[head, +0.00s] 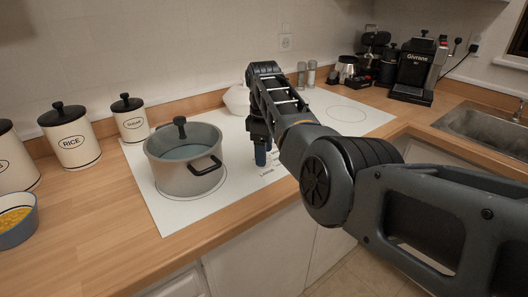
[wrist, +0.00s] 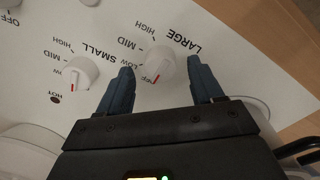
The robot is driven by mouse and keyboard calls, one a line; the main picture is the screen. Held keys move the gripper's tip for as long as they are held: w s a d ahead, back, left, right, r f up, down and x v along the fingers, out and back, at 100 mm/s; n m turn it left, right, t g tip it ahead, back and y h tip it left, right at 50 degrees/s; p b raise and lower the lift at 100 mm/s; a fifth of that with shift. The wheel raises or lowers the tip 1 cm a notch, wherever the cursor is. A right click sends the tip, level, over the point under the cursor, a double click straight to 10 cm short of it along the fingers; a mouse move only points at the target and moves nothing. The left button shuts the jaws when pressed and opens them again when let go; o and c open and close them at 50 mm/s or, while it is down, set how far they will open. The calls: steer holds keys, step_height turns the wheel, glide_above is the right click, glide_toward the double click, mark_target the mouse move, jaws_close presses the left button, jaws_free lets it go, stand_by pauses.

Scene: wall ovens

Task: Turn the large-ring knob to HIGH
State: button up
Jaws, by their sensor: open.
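The large-ring knob (wrist: 160,65) is a white round knob in the wrist view, beside the word LARGE. Its red mark sits by the OFF label; LOW, MID and HIGH run around it, upside down in this view. My gripper (wrist: 160,66) is open, with one blue finger on each side of the knob in the picture. I cannot tell whether the fingers touch it. In the head view my gripper (head: 262,152) points down at the white cooktop (head: 235,212), and the arm hides the knob.
The small-ring knob (wrist: 80,72) is close by on the left in the wrist view. A grey pot (head: 184,170) with a glass lid stands left of my gripper. Canisters (head: 74,136) and a bowl (head: 18,222) stand further left; a coffee machine (head: 412,72) is at the back right.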

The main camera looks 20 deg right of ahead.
steer(key=shift+f, duration=0.55)
steer(key=c, duration=1.1)
